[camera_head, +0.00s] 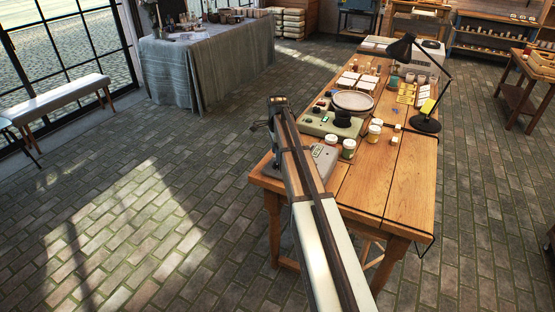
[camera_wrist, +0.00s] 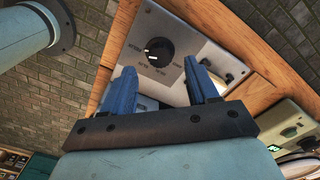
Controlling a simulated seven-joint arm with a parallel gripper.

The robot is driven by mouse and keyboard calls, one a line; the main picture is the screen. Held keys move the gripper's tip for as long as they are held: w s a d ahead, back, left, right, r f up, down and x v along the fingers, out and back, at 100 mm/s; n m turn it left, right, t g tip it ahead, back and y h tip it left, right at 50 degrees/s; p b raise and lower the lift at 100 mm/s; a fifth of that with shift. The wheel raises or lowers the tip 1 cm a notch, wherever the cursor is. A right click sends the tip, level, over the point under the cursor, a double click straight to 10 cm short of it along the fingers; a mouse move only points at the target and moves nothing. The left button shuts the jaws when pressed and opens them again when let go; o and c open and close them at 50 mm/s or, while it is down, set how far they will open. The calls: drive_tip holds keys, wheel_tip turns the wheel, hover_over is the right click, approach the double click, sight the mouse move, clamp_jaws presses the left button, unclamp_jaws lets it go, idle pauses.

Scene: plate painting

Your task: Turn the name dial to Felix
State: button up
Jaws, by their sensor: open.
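The name dial (camera_wrist: 160,52) is a round black knob on a light grey box (camera_wrist: 195,50) in the wrist view. Small name labels ring the knob, too blurred to read surely. White marks show on the knob's left side. My gripper (camera_wrist: 159,66) has two blue fingers spread apart, with nothing between them. In the picture the knob appears just beyond and between the fingertips; I see no contact. In the head view the grey box (camera_head: 326,158) sits at the table's near left corner, partly behind my arm, and its knob is hidden. My fingers are not clear there.
A green-grey console (camera_head: 318,127) with a round plate (camera_head: 352,101) stands behind the box. Paint jars (camera_head: 348,149) stand close to its right. A black desk lamp (camera_head: 426,122) rises at the table's right edge. The near right part of the wooden table (camera_head: 405,190) is clear.

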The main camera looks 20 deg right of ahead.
wheel_tip(320, 180, up, 10)
drive_tip(key=shift+f, duration=0.2)
idle(0.5)
drive_tip(key=w+a+f+n+h, duration=0.1)
drive_tip(key=a+f+n, duration=0.3)
drive_tip(key=a+f, duration=0.8)
drive_tip(key=s+a+f+n+g, duration=0.1)
drive_tip(key=s+f+n, duration=0.1)
drive_tip(key=s+f, duration=0.45)
drive_tip(key=s+a+f+n+g, duration=0.15)
drive_tip(key=s+f, duration=0.25)
drive_tip(key=f, duration=0.6)
drive_tip(key=s+d+f+n+g, duration=0.1)
drive_tip(key=s+f+n, duration=0.2)
drive_tip(key=s+f, duration=0.6)
drive_tip(key=s+d+f+n+g, duration=0.1)
drive_tip(key=s+f+n, duration=0.3)
drive_tip(key=s, duration=0.9)
drive_tip(key=s+f+n+g, duration=0.1)
drive_tip(key=s+f, duration=0.8)
drive_tip(key=s, duration=0.2)
drive_tip(key=s+f+n+g+y, duration=0.1)
drive_tip(key=s+n, duration=0.2)
drive_tip(key=s, duration=1.3)
drive_tip(key=shift+d+f, duration=0.15)
drive_tip(key=shift+f, duration=0.25)
